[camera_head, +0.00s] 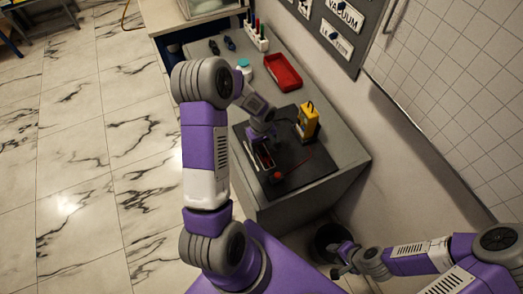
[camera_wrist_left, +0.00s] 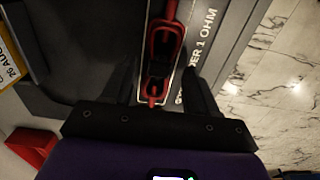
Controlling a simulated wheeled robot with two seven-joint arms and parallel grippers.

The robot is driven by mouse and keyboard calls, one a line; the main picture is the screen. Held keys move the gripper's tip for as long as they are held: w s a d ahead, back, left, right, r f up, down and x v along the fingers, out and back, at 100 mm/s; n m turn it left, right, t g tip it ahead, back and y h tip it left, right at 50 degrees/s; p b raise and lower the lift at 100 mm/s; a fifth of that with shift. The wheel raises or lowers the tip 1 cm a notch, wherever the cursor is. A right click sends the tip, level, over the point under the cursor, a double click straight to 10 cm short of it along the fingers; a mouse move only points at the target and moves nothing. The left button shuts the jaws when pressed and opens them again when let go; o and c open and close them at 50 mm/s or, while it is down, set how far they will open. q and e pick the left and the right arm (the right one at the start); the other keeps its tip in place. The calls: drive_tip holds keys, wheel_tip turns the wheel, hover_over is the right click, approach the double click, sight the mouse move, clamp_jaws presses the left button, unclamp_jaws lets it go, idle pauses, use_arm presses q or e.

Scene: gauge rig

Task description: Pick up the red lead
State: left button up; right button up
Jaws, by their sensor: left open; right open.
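The red lead (camera_wrist_left: 165,40) shows in the left wrist view as a red, looped clip-like shape lying along a dark slot. My left gripper (camera_wrist_left: 163,72) is open above it, with one dark finger on each side; I cannot tell whether they touch it. In the head view my left gripper (camera_head: 262,138) is over the black mat (camera_head: 300,178), and red parts (camera_head: 265,157) show just below it. My right gripper (camera_head: 342,260) is open and empty at the lower right, away from the bench.
A yellow meter (camera_head: 308,120) stands on the mat, right of my left gripper. A red tray (camera_head: 283,72), a white-and-teal jar (camera_head: 244,66) and a rack (camera_head: 257,36) stand farther back. A round red piece (camera_head: 277,176) sits near the mat's front. A dark bin (camera_head: 327,238) is beside my right gripper.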

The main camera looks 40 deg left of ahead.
sight(261, 149)
use_arm(q)
drive_tip(key=shift+w+f, duration=0.1)
drive_tip(key=shift+f, duration=0.65)
drive_tip(key=c, duration=1)
wheel_tip(261, 149, up, 10)
drive_tip(key=shift+r+p, duration=0.1)
drive_tip(key=shift+p, duration=0.5)
